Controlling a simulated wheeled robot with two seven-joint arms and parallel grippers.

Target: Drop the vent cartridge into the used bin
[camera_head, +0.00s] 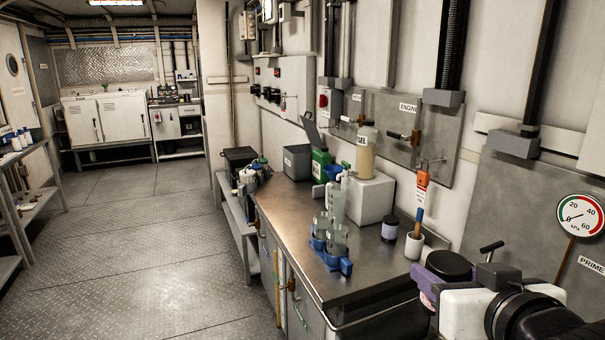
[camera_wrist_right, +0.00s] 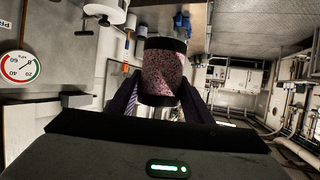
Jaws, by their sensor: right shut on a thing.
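The vent cartridge (camera_wrist_right: 163,72) has a speckled pink body with black end caps. It fills the space between the purple fingers of my right gripper (camera_wrist_right: 160,100) in the right wrist view. In the head view my right gripper (camera_head: 440,282) is at the lower right, shut on the cartridge, whose black cap (camera_head: 449,264) shows above the purple fingers. The grip is in front of the bench's near right end. No bin label is readable; an open grey box (camera_head: 297,162) stands toward the far end of the bench. My left gripper is out of view.
The metal bench (camera_head: 290,215) carries a blue rack (camera_head: 330,258) with clear bottles, a dark-lidded jar (camera_head: 389,229), a white cup (camera_head: 414,245) with an orange-handled tool, and a white block (camera_head: 369,198) under a bottle. A gauge (camera_head: 580,215) is at right. The floor at left is clear.

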